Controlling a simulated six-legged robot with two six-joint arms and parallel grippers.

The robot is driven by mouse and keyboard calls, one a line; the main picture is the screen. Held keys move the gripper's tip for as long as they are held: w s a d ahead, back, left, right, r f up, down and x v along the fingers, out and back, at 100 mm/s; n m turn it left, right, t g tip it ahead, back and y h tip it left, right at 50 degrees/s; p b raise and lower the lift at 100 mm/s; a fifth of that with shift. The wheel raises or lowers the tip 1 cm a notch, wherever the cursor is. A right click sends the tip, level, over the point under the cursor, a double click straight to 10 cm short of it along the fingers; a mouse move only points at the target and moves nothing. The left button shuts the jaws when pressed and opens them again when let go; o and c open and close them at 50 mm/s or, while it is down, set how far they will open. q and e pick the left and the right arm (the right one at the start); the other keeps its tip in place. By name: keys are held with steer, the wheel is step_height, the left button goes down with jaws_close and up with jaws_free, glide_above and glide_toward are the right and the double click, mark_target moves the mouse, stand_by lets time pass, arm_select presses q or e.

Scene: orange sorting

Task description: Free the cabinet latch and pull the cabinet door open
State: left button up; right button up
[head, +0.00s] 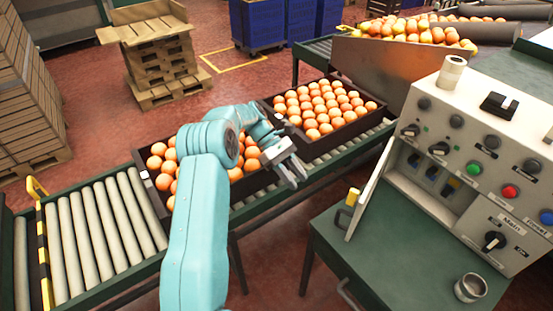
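The control cabinet (473,118) stands on the green table at the right. Its narrow pale door (371,187) stands swung out from the cabinet's left side, and a recess with switches (432,178) shows behind it. A yellow piece (352,196), perhaps the latch or handle, is at the door's lower left edge. My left gripper (295,173) is left of the door, apart from it, above the conveyor. Its two fingers are slightly apart with nothing between them. My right gripper is out of view.
Two dark crates of oranges (375,104) (146,177) sit on the roller conveyor (105,225), the nearer one partly behind my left arm. A metal cup (470,288) stands on the green table (385,262).

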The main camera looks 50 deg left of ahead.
arm_select(q)
steer(key=a+p, duration=0.1)
steer(key=a, duration=0.6)
steer(key=shift+s+a, duration=0.25)
steer(key=shift+s, duration=0.05)
